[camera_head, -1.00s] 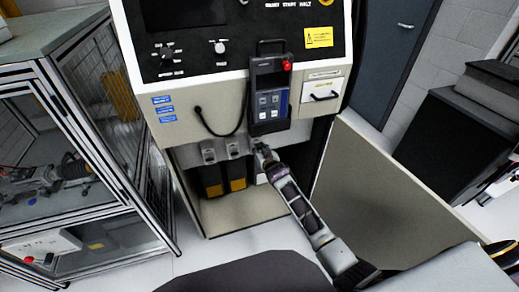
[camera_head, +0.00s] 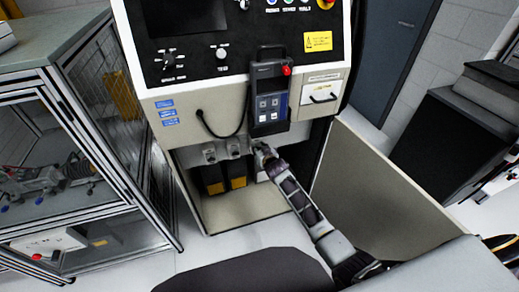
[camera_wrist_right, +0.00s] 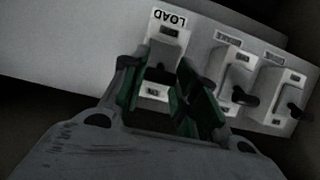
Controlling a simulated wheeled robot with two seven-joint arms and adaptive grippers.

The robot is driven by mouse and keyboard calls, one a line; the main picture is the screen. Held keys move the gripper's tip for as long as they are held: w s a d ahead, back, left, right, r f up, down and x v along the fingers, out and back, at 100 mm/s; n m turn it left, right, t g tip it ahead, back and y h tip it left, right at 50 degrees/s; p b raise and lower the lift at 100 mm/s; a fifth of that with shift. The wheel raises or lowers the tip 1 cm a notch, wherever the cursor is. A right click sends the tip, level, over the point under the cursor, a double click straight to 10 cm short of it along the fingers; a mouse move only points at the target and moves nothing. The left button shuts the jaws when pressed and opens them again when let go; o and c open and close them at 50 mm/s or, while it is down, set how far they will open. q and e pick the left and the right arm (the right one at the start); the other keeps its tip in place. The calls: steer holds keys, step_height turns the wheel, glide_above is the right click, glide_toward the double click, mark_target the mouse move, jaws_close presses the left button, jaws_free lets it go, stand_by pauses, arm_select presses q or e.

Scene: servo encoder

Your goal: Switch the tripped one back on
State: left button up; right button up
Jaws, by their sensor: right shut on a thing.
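A row of three grey switches sits under the machine's front panel. In the right wrist view they are the one labelled LOAD (camera_wrist_right: 166,48), a middle one (camera_wrist_right: 235,72) and an end one (camera_wrist_right: 283,92); the latter two labels are too small to read. Each has a dark lever. In the head view two switches (camera_head: 210,155) (camera_head: 233,148) show left of my right gripper (camera_head: 262,152), which covers the third. In the wrist view my right gripper (camera_wrist_right: 160,90) is shut on the LOAD switch's lever (camera_wrist_right: 159,75). My left gripper is out of view.
A handheld pendant (camera_head: 270,98) hangs just above the right gripper, its cable looping left. An open cabinet door panel (camera_head: 375,195) stands right of my right arm. Black and yellow boxes (camera_head: 236,174) stand inside below. A glass cell (camera_head: 75,170) is at left.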

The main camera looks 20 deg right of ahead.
steer(key=shift+w+r, duration=0.1)
steer(key=shift+r, duration=0.05)
steer(key=o, duration=1)
steer(key=shift+s, duration=0.25)
steer(key=shift+v, duration=5.8)
